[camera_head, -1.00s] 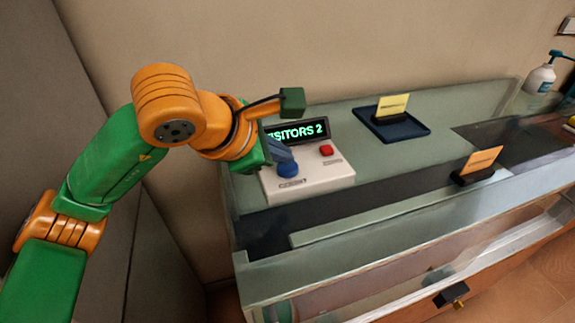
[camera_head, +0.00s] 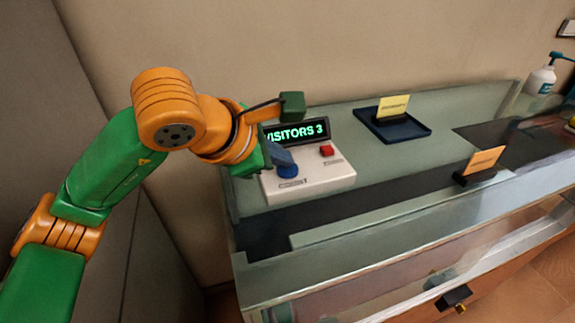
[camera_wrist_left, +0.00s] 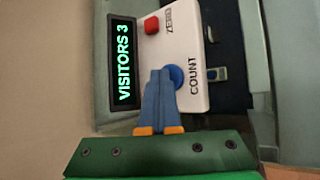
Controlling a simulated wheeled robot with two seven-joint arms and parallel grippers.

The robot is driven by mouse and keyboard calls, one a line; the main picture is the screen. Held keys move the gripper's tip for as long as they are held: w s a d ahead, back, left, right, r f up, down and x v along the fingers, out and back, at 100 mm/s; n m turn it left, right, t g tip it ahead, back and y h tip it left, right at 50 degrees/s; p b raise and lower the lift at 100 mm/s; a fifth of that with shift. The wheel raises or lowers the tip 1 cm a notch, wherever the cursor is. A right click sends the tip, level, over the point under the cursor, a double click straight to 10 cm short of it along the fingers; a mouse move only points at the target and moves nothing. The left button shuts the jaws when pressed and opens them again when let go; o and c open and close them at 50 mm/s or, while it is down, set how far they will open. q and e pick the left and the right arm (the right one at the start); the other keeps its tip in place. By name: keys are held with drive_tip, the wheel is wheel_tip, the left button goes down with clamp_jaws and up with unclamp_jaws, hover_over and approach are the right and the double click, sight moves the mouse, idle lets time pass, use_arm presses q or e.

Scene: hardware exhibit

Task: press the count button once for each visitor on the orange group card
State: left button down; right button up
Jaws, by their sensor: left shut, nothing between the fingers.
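The white counter box (camera_head: 325,180) sits on the glass counter, with a blue count button (camera_head: 288,172) and a red zero button (camera_head: 326,151). Its display (camera_head: 297,132) reads VISITORS 3. My left gripper (camera_head: 287,162) is shut and empty, its blue fingers pointing down at the blue button. In the left wrist view the fingertips (camera_wrist_left: 162,74) overlap the edge of the count button (camera_wrist_left: 177,77); I cannot tell whether they touch it. The orange group card (camera_head: 485,160) stands in a black holder at the right; its print is too small to read. My right gripper is not in view.
A yellow card (camera_head: 393,106) stands on a dark blue tray (camera_head: 418,133) behind and right of the box. A pump bottle (camera_head: 541,79) stands at the far right. The counter between the box and the orange card is clear.

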sight(281, 171)
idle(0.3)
use_arm(q)
drive_tip(key=shift+r+p, duration=0.6)
drive_tip(key=shift+r, duration=0.2)
drive_tip(key=shift+r, duration=0.1)
wheel_tip(281, 171, up, 5)
drive_tip(key=p, duration=0.4)
idle(2.2)
